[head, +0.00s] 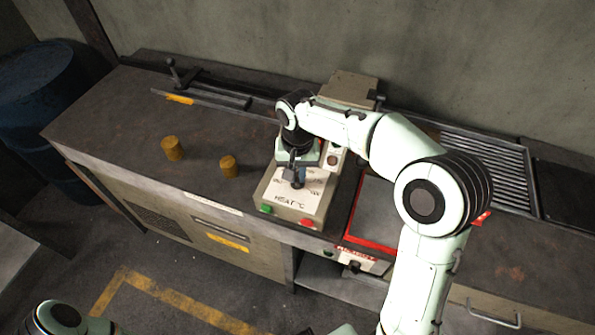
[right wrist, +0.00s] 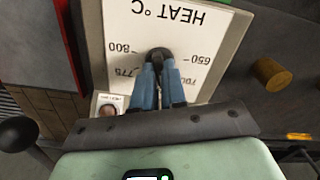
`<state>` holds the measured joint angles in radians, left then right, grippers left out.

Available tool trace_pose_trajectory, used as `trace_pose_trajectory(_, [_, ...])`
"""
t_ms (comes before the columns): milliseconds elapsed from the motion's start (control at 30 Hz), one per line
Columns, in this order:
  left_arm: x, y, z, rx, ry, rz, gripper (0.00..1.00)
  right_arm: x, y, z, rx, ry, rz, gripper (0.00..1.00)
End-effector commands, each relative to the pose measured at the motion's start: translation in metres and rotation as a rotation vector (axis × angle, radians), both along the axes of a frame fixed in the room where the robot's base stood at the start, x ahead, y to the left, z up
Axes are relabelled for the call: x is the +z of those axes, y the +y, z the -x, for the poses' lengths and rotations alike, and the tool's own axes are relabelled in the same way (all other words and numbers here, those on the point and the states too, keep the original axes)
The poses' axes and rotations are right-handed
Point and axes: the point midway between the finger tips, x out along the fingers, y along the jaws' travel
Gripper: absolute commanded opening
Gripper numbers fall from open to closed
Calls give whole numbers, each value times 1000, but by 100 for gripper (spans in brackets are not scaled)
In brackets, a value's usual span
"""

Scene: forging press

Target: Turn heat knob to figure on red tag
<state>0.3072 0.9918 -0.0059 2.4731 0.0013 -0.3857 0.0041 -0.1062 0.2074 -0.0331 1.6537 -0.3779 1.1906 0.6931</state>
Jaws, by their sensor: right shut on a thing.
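The grey heat control box (head: 309,206) stands on the bench, its sloping pale face marked HEAT °C. In the right wrist view the dial face (right wrist: 125,25) appears upside down, with 650, 800, 775 and a partly hidden 700 around the knob. My right gripper (head: 294,180) is over the dial. In the right wrist view its blue fingers (right wrist: 160,82) are shut on the black heat knob (right wrist: 159,54). The fingers hide much of the knob, so I cannot tell where it points. I cannot make out a red tag with a readable figure. My left gripper is out of view.
Two brass-coloured cylinders (head: 172,148) (head: 228,166) stand left of the box. A green button (head: 265,208) and a red button (head: 306,222) sit on its front edge. A red-edged plate (head: 371,246) lies to the right. The bench's left part is mostly clear.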

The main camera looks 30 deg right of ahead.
Motion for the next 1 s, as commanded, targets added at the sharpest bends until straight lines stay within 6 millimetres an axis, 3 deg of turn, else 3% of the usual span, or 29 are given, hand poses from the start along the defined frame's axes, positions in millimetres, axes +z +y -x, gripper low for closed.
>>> trace_pose_trajectory(167, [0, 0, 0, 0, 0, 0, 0, 0, 0, 0, 1, 1, 0, 0])
trace_pose_trajectory(200, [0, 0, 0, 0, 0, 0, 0, 0, 0, 0, 1, 1, 0, 15])
trace_pose_trajectory(267, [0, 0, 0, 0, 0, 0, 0, 0, 0, 0, 1, 1, 0, 34])
trace_pose_trajectory(300, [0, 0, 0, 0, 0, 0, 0, 0, 0, 0, 2, 1, 0, 37])
trace_pose_trajectory(667, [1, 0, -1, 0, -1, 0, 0, 6, 0, 0, 2, -1, 0, 37])
trace_pose_trajectory(767, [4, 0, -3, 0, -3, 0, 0, 20, 0, -1, 2, -4, -1, 37])
trace_pose_trajectory(1000, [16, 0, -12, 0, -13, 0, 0, 76, 0, -2, 2, -7, -2, 37])
